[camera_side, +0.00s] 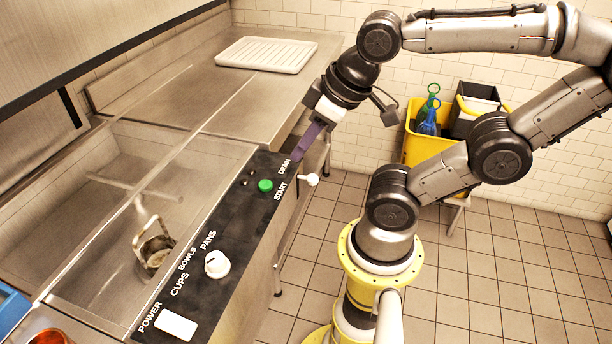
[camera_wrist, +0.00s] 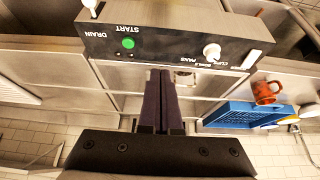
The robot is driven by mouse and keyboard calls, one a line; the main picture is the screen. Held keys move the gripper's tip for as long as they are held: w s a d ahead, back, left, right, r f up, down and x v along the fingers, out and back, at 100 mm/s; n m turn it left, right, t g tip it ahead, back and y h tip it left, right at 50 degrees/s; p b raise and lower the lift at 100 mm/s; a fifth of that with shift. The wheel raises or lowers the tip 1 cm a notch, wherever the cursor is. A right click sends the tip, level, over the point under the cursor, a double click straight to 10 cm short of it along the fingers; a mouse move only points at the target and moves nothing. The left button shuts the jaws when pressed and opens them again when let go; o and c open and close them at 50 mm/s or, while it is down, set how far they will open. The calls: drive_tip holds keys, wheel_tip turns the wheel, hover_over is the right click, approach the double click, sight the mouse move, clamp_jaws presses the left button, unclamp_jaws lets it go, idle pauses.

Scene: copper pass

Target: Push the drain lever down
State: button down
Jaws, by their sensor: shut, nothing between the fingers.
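The drain lever (camera_side: 309,180) is a short arm with a white knob, sticking out of the front of the control panel (camera_side: 236,215) below the DRAIN label. In the wrist view the lever (camera_wrist: 91,8) shows at the top left edge. My gripper (camera_side: 297,157) has purple fingers pointing down, at the DRAIN end of the panel. Its tips look higher than the lever and apart from it; the exact gap is hard to tell. In the wrist view my gripper (camera_wrist: 160,72) is shut with its fingers together and empty.
The panel carries a green START button (camera_side: 265,185), a white dial (camera_side: 217,264) and a white POWER switch (camera_side: 176,325). A white rack (camera_side: 266,55) lies on the steel counter behind. A yellow bucket (camera_side: 420,148) stands right. A blue crate (camera_wrist: 240,116) and orange mug (camera_wrist: 266,93) are farther off.

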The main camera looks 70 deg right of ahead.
idle(0.4)
drive_tip(key=m+g, duration=0.2)
drive_tip(key=g, duration=0.5)
approach(311, 175)
drive_tip(key=shift+d+r, duration=0.15)
drive_tip(key=shift+r, duration=0.05)
drive_tip(key=shift+s+f, duration=0.2)
drive_tip(key=shift+f, duration=1.45)
drive_tip(key=shift+s+f, duration=0.2)
drive_tip(key=shift+f, duration=1.65)
